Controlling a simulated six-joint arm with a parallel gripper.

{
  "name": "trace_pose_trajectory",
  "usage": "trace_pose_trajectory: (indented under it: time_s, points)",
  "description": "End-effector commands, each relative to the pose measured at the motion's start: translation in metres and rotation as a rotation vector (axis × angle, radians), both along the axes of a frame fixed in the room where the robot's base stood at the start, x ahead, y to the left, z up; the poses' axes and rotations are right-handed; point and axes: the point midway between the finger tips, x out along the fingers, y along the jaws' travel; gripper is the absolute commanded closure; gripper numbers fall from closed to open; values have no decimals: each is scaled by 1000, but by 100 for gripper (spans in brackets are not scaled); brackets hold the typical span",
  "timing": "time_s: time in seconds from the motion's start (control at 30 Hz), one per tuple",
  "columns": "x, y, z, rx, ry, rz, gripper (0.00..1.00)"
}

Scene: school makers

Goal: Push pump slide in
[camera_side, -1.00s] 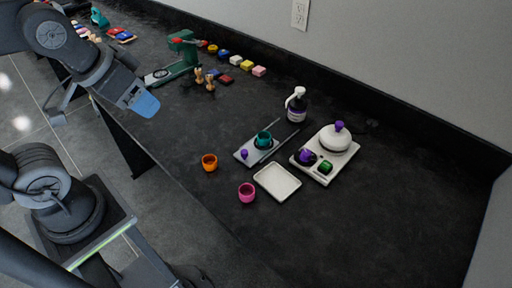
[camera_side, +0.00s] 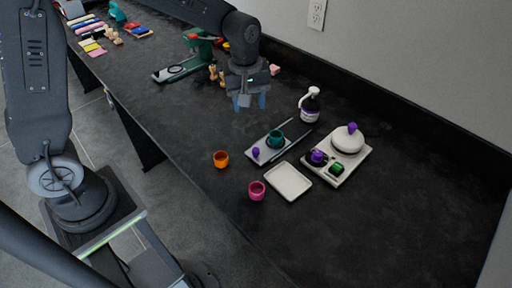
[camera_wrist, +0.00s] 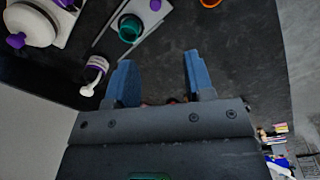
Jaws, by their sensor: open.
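Which part is the pump slide is not clear. A grey plate (camera_side: 265,158) bears a teal cup (camera_side: 275,138) and a small purple knob (camera_side: 256,152); the teal cup (camera_wrist: 130,28) and purple knob (camera_wrist: 155,5) also show in the wrist view. A white base (camera_side: 361,166) holds a white dome (camera_side: 347,141), a purple piece (camera_side: 318,156) and a green piece (camera_side: 336,168). My gripper (camera_side: 250,102) is open and empty, pointing down above the table, left of the bottle.
An orange cup (camera_side: 221,159), a pink cup (camera_side: 257,190) and a white tray (camera_side: 288,182) are near the front. A green stand (camera_side: 198,48) and small wooden figures (camera_side: 213,72) lie left of my gripper. The counter at the right front is clear.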

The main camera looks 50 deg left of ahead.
Motion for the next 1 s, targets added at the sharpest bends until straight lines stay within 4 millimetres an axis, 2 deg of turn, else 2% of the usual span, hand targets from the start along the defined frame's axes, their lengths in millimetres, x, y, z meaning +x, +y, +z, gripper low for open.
trace_pose_trajectory:
  time_s: [0.03, 0.1, 0.23, 0.43, 0.8, 1.0]
  points:
    - [7, -2, -13, 0, 24, 40, 52]
    - [13, -4, -25, -1, 42, 87, 52]
    - [19, -5, -36, 0, 58, 130, 52]
    - [19, -5, -56, 0, 62, 137, 52]
    - [18, -5, -131, 1, 63, 135, 52]
    - [18, -5, -161, 0, 61, 135, 52]
